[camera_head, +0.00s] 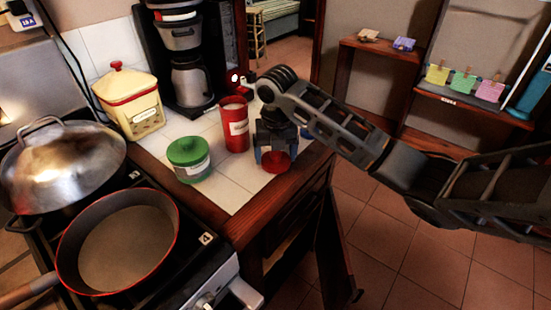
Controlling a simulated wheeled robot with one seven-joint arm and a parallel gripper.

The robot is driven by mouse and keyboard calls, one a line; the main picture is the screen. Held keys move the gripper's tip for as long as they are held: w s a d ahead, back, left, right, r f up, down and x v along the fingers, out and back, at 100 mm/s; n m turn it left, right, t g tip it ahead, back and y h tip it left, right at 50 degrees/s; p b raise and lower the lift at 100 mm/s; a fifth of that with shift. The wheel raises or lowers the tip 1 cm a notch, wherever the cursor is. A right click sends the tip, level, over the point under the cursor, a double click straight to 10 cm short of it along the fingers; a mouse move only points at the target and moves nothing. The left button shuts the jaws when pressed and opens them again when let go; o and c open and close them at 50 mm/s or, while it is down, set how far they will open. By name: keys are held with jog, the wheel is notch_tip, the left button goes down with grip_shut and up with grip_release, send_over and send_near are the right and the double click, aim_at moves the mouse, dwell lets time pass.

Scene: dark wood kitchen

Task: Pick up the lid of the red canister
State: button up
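The red canister (235,132) stands upright on the white tiled counter, with a pale label on its front. Its top looks uncovered, with a pale inside showing. My gripper (275,157) points down just right of the canister, near the counter's right corner. The red lid (276,163) is between its fingertips, which appear closed on the lid's two sides. The lid looks apart from the canister and low over the counter. Whether it touches the tiles is hard to tell.
A coffee maker (190,65) stands behind. A pan (125,248) and a domed pot (62,165) sit on the stove. An open cabinet door (333,245) hangs below the counter.

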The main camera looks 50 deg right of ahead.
jog(key=c, duration=0.3)
jog(key=shift+r, duration=0.15)
